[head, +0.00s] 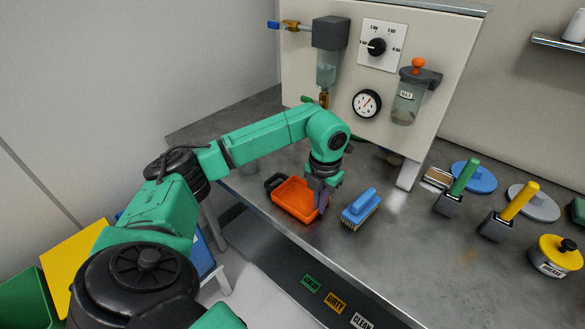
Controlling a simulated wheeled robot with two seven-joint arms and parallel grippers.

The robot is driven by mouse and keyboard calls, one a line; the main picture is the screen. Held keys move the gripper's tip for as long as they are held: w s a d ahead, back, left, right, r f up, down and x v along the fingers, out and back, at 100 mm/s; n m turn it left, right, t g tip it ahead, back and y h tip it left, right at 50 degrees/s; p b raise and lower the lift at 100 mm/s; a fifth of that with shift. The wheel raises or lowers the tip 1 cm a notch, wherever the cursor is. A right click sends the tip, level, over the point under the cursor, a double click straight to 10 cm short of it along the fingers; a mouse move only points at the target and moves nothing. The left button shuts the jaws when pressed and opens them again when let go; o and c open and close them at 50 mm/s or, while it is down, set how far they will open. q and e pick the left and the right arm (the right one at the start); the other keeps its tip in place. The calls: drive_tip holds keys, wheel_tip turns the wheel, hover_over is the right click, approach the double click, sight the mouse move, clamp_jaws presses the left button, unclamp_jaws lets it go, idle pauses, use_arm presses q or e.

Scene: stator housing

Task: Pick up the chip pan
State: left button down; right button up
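The orange chip pan (292,199) sits on the metal bench near its front edge, with a dark handle at its left end. My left gripper (321,200) points down at the pan's right end. Its grey fingers overlap the pan's right wall in the head view. I cannot tell whether the fingers are closed on that wall or only beside it. My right gripper is not in view.
A blue brush (361,208) lies just right of the gripper. Green-handled (457,187) and yellow-handled (509,212) tools and a yellow-lidded tin (555,256) stand farther right. A panel (440,60) with gauge and dial rises behind. The front middle bench is clear.

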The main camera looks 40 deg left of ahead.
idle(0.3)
use_arm(q)
wheel_tip(320, 180, up, 20)
drive_tip(key=p, duration=0.3)
drive_tip(key=shift+p, duration=0.4)
